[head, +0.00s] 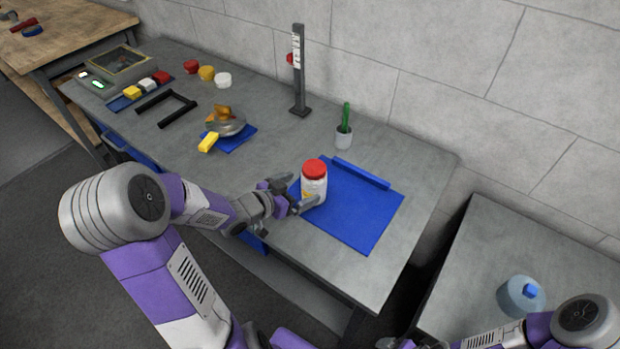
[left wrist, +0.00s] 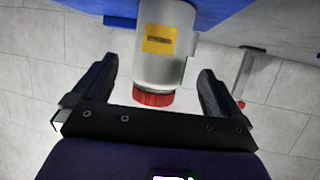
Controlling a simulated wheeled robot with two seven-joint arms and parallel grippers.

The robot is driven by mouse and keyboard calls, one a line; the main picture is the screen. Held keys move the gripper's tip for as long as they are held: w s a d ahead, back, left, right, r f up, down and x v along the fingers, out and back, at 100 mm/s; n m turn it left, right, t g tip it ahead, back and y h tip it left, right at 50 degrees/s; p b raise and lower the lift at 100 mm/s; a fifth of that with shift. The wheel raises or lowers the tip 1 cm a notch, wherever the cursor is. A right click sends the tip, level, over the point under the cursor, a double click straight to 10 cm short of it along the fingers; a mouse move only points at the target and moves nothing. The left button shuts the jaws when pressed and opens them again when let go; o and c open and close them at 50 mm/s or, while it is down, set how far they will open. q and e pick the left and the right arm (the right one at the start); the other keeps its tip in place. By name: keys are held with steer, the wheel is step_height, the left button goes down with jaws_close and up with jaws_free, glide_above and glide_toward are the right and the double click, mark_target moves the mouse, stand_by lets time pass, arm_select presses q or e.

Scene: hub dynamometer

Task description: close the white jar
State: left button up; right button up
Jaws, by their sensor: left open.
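The white jar (head: 315,190) stands upright on the blue mat (head: 362,215), near its left edge. A red lid (head: 314,168) sits on its top; I cannot tell whether it is tightened. The left wrist view shows the jar (left wrist: 164,45) inverted, with a yellow label and the red lid (left wrist: 153,97). My left gripper (head: 292,193) is open at the jar, its fingers (left wrist: 158,85) on either side with gaps showing. My right gripper (head: 398,344) is only partly in view at the bottom edge; its jaws are unclear.
Red (head: 191,66), yellow (head: 207,73) and white (head: 223,79) caps lie at the back left. A blue bar (head: 361,173) edges the mat. The table's right end is clear.

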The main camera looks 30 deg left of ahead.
arm_select(q)
steer(key=p+v, duration=0.2)
steer(key=v, duration=0.3)
steer(key=shift+s, duration=0.3)
steer(key=shift+r, duration=0.2)
